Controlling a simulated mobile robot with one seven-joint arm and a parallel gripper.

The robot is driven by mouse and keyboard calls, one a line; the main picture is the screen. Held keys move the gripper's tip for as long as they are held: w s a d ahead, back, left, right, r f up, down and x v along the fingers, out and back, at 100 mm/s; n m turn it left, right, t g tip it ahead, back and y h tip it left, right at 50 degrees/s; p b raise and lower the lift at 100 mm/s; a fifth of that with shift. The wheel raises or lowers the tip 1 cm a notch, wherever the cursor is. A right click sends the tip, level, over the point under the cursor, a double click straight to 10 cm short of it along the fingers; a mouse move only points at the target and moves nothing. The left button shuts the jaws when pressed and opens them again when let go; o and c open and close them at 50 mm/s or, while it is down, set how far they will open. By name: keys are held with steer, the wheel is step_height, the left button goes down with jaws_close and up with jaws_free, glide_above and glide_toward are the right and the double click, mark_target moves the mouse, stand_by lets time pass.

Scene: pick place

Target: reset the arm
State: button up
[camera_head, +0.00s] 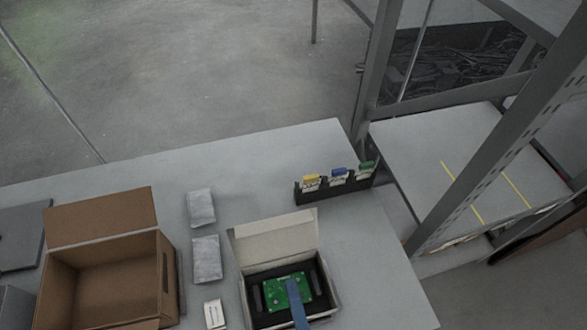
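My gripper is not in this view, and no part of my arm can be made out for sure. A white open box (244,250) stands at the front middle of the table with its lid up. A green circuit board (277,293) lies in its dark insert. A blue strip (297,304) reaches over the board from the bottom edge of the picture; I cannot tell what it belongs to.
The grey table (375,270) holds an open, empty-looking cardboard box (105,275) at left. Two silvery packets (206,258) and a small white item (214,314) lie between the boxes. A black holder (335,188) with coloured items stands behind. A metal rack (480,160) stands at right.

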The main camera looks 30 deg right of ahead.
steer(key=w+a+r+n+t+y, duration=0.1)
steer(key=w+a+r+n+t, duration=0.3)
steer(key=w+r, duration=0.65)
steer(key=w+d+r+n+t+y, duration=0.1)
steer(key=w+r+n, duration=0.5)
steer(key=r, duration=0.8)
steer(key=s+a+r+n+t, duration=0.1)
steer(key=a+r+n+t, duration=0.1)
steer(key=r, duration=0.9)
steer(key=s+a+r+n+t+y, duration=0.1)
steer(key=r+n, duration=0.4)
steer(key=r, duration=0.6)
steer(key=s+a+r+n+t+y, duration=0.1)
steer(key=s+a+r+n+t, duration=0.1)
steer(key=r, duration=0.9)
steer(key=shift+s+a+r+n+t, duration=0.25)
steer(key=shift+a+n+t, duration=0.35)
steer(key=shift+n+t, duration=0.4)
